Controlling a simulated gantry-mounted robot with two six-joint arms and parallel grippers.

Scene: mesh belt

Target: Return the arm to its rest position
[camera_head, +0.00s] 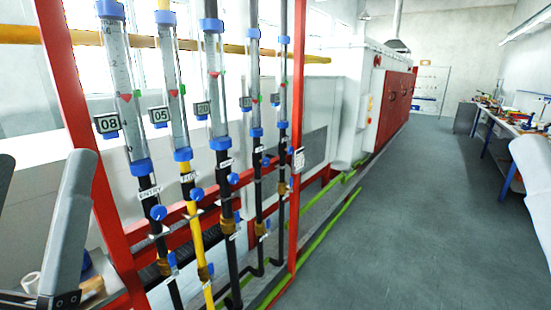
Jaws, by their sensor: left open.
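My left gripper (44,157) is at the left edge of the head view. Its two grey fingers point upward and stand wide apart, one cut off by the picture edge. Nothing shows held between them. The fingers are in front of the red frame and the pale machine wall. A pale grey rounded part, which looks like my right arm, shows at the right edge; no right gripper fingers show.
A red upright post (78,110) and several flow tubes (122,82) with blue fittings stand close on the left. A long machine with red panels (396,92) runs behind. A cluttered workbench (510,118) is at right. The grey floor (400,220) is clear.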

